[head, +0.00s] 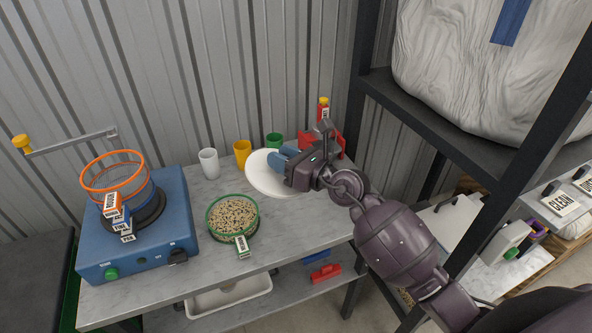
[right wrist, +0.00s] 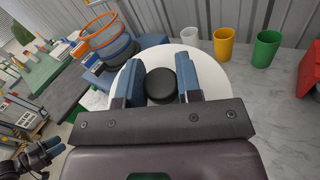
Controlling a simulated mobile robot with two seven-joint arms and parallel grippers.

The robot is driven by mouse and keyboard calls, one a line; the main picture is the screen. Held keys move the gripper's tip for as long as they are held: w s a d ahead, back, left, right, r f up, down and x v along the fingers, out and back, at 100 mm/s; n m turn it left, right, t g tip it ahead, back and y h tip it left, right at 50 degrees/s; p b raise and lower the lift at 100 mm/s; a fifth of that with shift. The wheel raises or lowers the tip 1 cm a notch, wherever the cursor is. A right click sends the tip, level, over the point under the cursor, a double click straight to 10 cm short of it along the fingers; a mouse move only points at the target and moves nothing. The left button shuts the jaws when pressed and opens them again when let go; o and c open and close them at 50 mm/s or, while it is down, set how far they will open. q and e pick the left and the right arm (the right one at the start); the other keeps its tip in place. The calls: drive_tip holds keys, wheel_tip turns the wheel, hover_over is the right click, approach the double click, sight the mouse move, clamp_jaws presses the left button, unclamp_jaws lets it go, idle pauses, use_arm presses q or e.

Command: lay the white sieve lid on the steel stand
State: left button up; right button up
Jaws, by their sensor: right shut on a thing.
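The white sieve lid (head: 262,178) is a round disc over the right part of the marble-topped bench. My right gripper (head: 285,160) is shut on its black knob (right wrist: 160,86), which sits between the two blue fingers in the right wrist view. The lid (right wrist: 213,78) spreads out beyond the fingers there. I cannot tell its height above the bench. No steel stand can be made out; the lid and my arm hide part of the bench. A dark gripper with bluish fingers, my left one (right wrist: 45,155), shows small at the lower left of the right wrist view.
A blue shaker (head: 140,240) with an orange-rimmed sieve (head: 112,172) stands left. A green-rimmed sieve of grains (head: 232,216) lies in front of the lid. White (head: 208,163), yellow (head: 242,154) and green (head: 274,141) cups stand behind. A dark shelf post (head: 362,50) rises right.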

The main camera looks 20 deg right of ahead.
drive_tip(key=shift+r, duration=0.15)
drive_tip(key=w+d+f+m+h+b, duration=0.1)
drive_tip(key=w+d+h+b, duration=0.25)
drive_tip(key=d, duration=0.85)
drive_tip(key=w+d+m+h+b, duration=0.15)
drive_tip(key=d+b, duration=0.35)
drive_tip(key=d, duration=0.6)
drive_tip(key=shift+n+g+h, duration=0.4)
drive_tip(key=shift+n+h, duration=0.05)
drive_tip(key=shift+h, duration=0.15)
wheel_tip(320, 180, down, 21)
drive_tip(key=b, duration=0.4)
drive_tip(key=shift+w, duration=0.1)
drive_tip(key=shift+r, duration=0.1)
drive_tip(key=o, duration=1.1)
drive_tip(key=shift+c, duration=0.2)
